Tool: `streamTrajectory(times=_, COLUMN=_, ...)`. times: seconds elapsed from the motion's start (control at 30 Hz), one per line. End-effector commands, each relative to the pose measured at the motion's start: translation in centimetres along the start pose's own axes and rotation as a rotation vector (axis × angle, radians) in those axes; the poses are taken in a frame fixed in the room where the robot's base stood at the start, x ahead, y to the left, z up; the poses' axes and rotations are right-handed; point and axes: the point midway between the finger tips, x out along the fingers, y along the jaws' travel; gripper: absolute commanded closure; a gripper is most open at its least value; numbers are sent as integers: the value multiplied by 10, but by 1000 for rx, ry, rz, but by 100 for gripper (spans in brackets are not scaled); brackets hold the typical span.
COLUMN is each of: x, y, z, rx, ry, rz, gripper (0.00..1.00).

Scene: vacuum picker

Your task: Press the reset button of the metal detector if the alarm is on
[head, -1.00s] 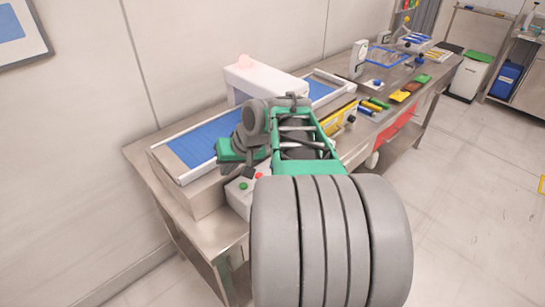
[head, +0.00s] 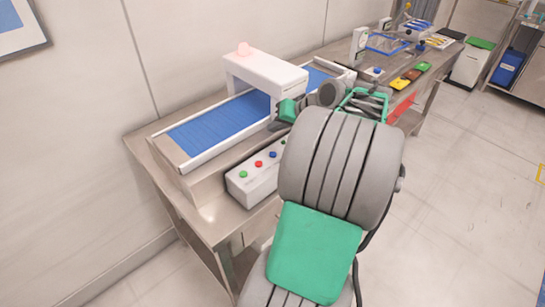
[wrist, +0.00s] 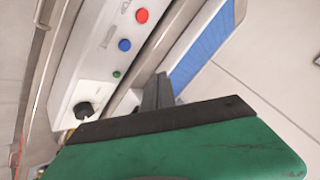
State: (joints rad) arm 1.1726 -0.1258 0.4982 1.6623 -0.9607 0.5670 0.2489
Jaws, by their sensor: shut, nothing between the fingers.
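The metal detector (head: 265,72) is a white arch over a blue conveyor belt (head: 215,126). A pale pink alarm lamp (head: 243,49) sits on top; I cannot tell whether it is lit. A white control box (head: 250,182) in front of the belt carries a green button (head: 243,174), a red button (head: 258,163) and a blue button (head: 273,154). The wrist view shows the red (wrist: 141,15) and blue (wrist: 124,44) buttons, a small green one (wrist: 117,74) and a black knob (wrist: 84,110). My gripper (wrist: 158,92) is shut and empty, apart from the buttons. No button's label is legible.
The steel table (head: 145,157) runs along the wall. A white bin with a green lid (head: 472,65) stands beyond.

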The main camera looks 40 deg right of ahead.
Motion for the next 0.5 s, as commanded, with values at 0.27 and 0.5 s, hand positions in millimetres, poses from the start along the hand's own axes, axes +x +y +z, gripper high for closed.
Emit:
streamTrajectory(times=0.27, x=34, y=25, z=25, rx=-1, ry=0, rz=1, gripper=100)
streamTrajectory(times=0.5, x=48, y=35, z=35, rx=0, ry=-1, rz=0, gripper=100)
